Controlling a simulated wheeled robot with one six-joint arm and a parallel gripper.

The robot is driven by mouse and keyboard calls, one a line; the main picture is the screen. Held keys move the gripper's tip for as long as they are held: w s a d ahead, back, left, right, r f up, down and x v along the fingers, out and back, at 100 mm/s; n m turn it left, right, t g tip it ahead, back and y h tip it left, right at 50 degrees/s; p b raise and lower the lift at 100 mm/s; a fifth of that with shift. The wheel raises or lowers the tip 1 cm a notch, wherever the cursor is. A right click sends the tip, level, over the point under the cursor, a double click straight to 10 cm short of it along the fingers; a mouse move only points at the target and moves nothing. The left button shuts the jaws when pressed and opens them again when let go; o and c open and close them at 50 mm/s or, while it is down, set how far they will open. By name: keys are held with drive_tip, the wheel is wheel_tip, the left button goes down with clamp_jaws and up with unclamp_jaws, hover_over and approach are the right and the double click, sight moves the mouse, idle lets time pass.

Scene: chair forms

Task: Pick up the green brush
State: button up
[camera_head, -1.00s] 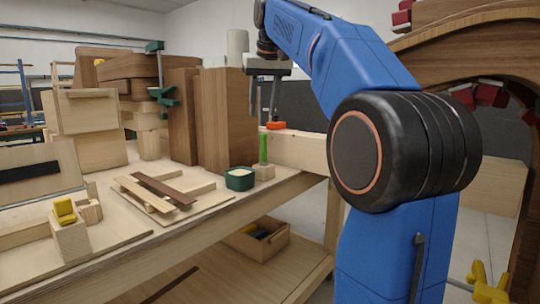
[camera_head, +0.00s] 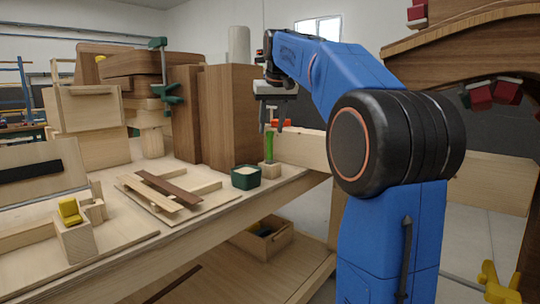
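The green brush (camera_head: 269,147) stands upright on a small wooden block (camera_head: 270,169) near the right end of the workbench. My gripper (camera_head: 273,126) points down just above it, with its two fingers apart. One finger is left of the brush's top and the other is right of it. I cannot tell whether the fingers are level with the brush in depth. Nothing shows held between them.
Stacked wood strips (camera_head: 165,190) lie further left. Tall brown panels (camera_head: 229,115) stand behind. An orange-red object (camera_head: 287,123) lies behind my gripper. A wooden crate (camera_head: 264,238) sits on the lower shelf.

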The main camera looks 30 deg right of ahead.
hover_over(270, 159)
drive_tip(key=w, duration=0.1)
drive_tip(key=shift+d+f, duration=0.15)
drive_tip(key=shift+f, duration=1.35)
drive_tip(key=shift+d+f, duration=0.15)
drive_tip(key=shift+f, duration=1.35)
clamp_jaws()
